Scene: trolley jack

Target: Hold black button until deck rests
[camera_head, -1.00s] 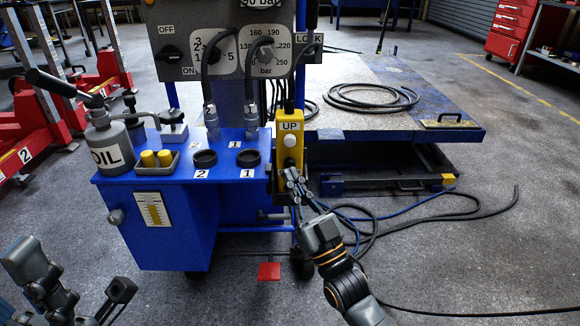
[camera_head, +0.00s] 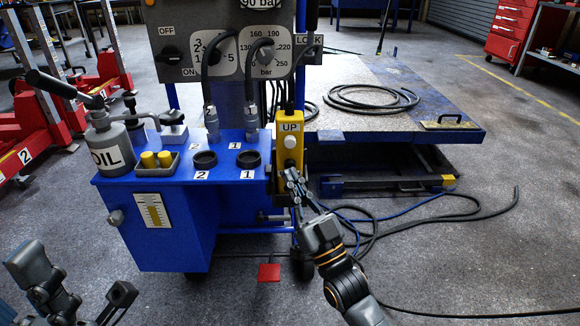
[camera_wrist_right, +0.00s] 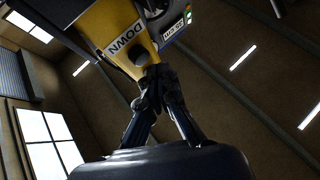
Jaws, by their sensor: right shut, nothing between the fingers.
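The yellow pendant (camera_head: 290,152) hangs at the right side of the blue power unit, with an UP label and a white button (camera_head: 290,142). In the right wrist view its lower part shows a DOWN label (camera_wrist_right: 127,38) with the black button (camera_wrist_right: 138,57) beside it. My right gripper (camera_head: 291,177) is shut and empty, its tips at the pendant's lower end. In the wrist view the tips (camera_wrist_right: 155,78) are close to the black button; contact is unclear. The deck (camera_head: 385,110) stands raised above its base. My left gripper (camera_head: 118,293) is partly visible at lower left, its opening unclear.
A coiled black hose (camera_head: 370,98) lies on the deck. The blue power unit (camera_head: 170,230) carries an oil can (camera_head: 108,145). Loose hoses (camera_head: 450,212) lie on the floor right of my right arm. A red pedal (camera_head: 269,272) is on the floor.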

